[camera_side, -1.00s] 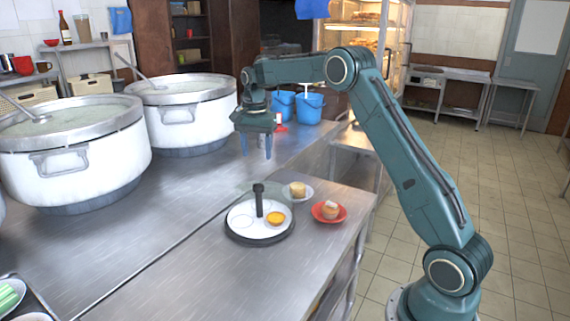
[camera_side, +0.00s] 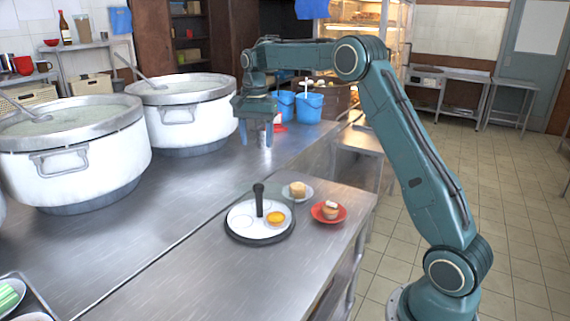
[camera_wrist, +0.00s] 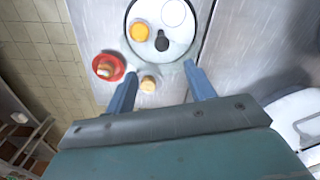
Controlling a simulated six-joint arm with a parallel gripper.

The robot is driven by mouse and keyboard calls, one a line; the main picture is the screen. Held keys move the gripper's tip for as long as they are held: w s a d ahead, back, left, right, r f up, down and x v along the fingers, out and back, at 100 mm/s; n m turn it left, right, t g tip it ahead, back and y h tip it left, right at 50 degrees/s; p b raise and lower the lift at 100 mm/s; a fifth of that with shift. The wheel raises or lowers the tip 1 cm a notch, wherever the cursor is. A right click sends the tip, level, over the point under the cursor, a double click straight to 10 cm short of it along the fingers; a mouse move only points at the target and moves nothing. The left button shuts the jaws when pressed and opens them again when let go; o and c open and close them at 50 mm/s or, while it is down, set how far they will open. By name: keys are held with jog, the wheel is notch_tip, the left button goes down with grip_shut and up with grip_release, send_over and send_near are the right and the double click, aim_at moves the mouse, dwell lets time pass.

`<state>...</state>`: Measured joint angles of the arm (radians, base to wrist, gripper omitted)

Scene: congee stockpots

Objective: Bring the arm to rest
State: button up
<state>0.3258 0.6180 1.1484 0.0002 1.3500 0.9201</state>
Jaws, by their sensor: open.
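My gripper (camera_side: 257,134) hangs above the steel counter, pointing down, with its two blue fingers apart and nothing between them. It is behind the round tray and to the right of the rear stockpot. In the wrist view the open fingers of my gripper (camera_wrist: 162,88) frame a patch of counter near a small plate with a pastry.
A round tray (camera_side: 232,235) with a black upright handle and an orange-yellow item stands on the counter (camera_side: 170,265). A red plate (camera_side: 318,216) and white plate (camera_side: 306,192) hold pastries. Two white stockpots (camera_side: 120,160) (camera_side: 212,115) and blue buckets (camera_side: 308,107) stand behind.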

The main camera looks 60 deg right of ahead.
jog(key=s+a+r+n+t, duration=0.1)
jog(key=s+a+r+n, duration=0.4)
jog(key=s, duration=0.3)
jog(key=s+a+r+n+t, duration=0.2)
jog(key=s+a+r, duration=0.3)
jog(key=s+a, duration=0.25)
jog(key=s+a+f+n+t, duration=0.1)
jog(key=s+a+f+n, duration=0.1)
jog(key=s, duration=0.7)
jog(key=s+a+f+n+t, duration=0.1)
jog(key=s+a+f+n, duration=0.2)
jog(key=s, duration=0.7)
jog(key=shift+f+n, duration=0.75)
jog(key=shift+n, duration=0.35)
jog(key=shift+a, duration=0.1)
